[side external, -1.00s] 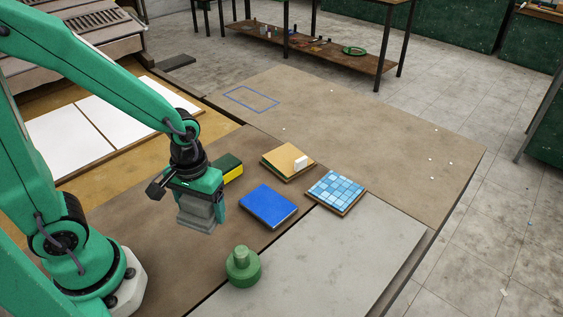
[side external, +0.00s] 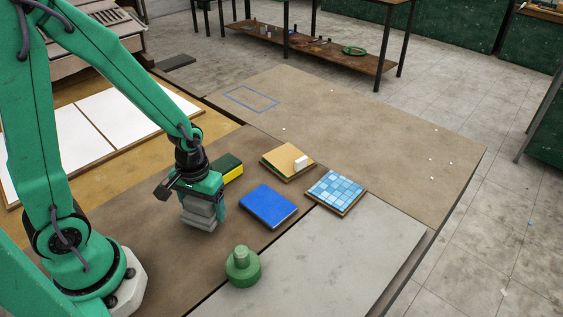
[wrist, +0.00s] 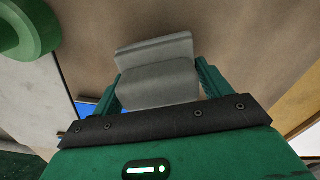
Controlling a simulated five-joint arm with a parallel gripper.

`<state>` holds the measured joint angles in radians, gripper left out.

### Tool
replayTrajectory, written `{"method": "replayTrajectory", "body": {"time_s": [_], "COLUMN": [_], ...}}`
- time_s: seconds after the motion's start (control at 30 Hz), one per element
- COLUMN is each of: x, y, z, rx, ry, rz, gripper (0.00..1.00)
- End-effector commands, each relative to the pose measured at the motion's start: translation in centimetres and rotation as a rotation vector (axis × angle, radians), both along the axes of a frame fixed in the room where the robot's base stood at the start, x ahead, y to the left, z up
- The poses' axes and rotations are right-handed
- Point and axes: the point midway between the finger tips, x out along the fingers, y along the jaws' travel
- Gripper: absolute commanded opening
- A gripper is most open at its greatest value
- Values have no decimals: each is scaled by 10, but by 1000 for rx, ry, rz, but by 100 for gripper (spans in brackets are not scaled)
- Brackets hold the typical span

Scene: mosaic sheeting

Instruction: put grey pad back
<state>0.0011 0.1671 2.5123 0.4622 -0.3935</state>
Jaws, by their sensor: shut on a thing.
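The grey pad (side external: 199,214) is a stepped grey block held in my gripper (side external: 202,200). The jaws are shut on it from both sides. In the wrist view the pad (wrist: 157,72) sits between the two green fingers of my gripper (wrist: 158,84). In the side view the pad is close over the brown board, left of the blue book-like block (side external: 268,206); I cannot tell whether its underside touches the board.
A green knobbed piece (side external: 242,268) stands in front. A green and yellow block (side external: 231,168) is just behind my gripper. A tan stack with a white block (side external: 285,161) and a blue mosaic tile (side external: 336,192) lie right. A blue outlined rectangle (side external: 251,99) marks the far board.

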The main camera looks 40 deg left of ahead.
Motion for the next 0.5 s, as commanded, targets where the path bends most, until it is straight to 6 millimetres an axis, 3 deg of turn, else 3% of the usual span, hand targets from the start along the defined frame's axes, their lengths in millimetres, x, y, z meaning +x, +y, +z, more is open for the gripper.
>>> {"method": "replayTrajectory", "body": {"time_s": [0.2,0.5], "x": [0,0], "y": [0,0], "z": [-17,-20], "rx": [0,0], "ry": [2,0], "rz": [0,0], "gripper": [59,59]}}
